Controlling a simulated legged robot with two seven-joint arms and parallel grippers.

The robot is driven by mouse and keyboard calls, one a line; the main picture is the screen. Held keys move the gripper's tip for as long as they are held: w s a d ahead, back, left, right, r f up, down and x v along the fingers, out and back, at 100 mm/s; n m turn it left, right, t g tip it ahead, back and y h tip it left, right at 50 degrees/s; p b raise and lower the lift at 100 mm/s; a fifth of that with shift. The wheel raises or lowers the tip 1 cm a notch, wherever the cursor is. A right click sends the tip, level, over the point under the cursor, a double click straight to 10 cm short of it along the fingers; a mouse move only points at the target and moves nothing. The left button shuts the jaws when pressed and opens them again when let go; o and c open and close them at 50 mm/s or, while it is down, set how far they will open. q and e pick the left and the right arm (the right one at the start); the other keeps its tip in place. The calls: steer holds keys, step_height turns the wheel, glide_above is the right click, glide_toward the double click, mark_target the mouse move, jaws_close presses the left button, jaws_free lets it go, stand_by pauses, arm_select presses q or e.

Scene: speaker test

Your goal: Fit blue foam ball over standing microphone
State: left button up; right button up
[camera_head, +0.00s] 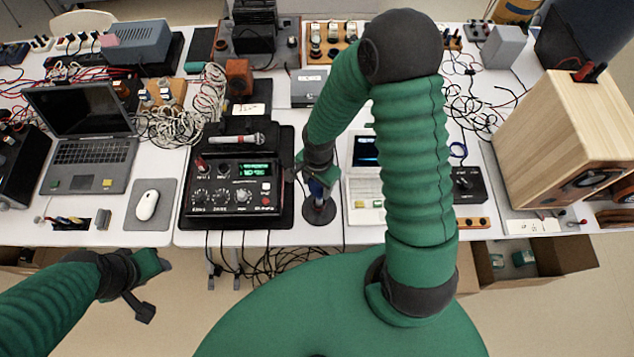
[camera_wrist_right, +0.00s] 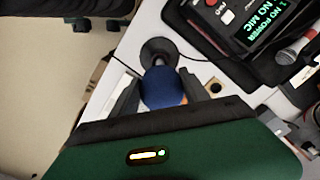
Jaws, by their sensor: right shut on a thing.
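The blue foam ball (camera_wrist_right: 163,88) sits between the two fingers of my right gripper (camera_wrist_right: 160,92), which is shut on it. In the head view my right gripper (camera_head: 316,177) is directly over the standing microphone's round dark base (camera_head: 319,211), and a little of the blue ball (camera_head: 317,189) shows below the fingers. The base also shows just beyond the ball in the wrist view (camera_wrist_right: 157,50). The ball and gripper hide the microphone's top, so I cannot tell whether the ball is around it. My left gripper (camera_head: 146,284) is empty, off the table's front edge; its finger gap is unclear.
A black mixer (camera_head: 233,185) with a lit display stands left of the stand, with a microphone (camera_head: 237,139) lying behind it. A small white laptop (camera_head: 365,185) is close on the right. A wooden speaker (camera_head: 560,135) stands far right. Cables hang below the front edge.

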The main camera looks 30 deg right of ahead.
steer(key=shift+f+b, duration=0.35)
steer(key=shift+f, duration=0.1)
steer(key=o, duration=1.4)
step_height(320, 180, up, 17)
steer(key=p, duration=0.2)
steer(key=s+a+f+n+b, duration=0.1)
steer(key=f+n+b, duration=0.1)
steer(key=n, duration=0.2)
steer(key=s+a+f+n+t+b, duration=0.1)
steer(key=f+n+b, duration=0.1)
steer(key=n, duration=0.3)
steer(key=s+a+f+n+t+b, duration=0.1)
steer(key=s+f+n+b, duration=0.1)
steer(key=n, duration=0.3)
steer(key=shift+a+f, duration=0.35)
steer(key=shift+f, duration=0.1)
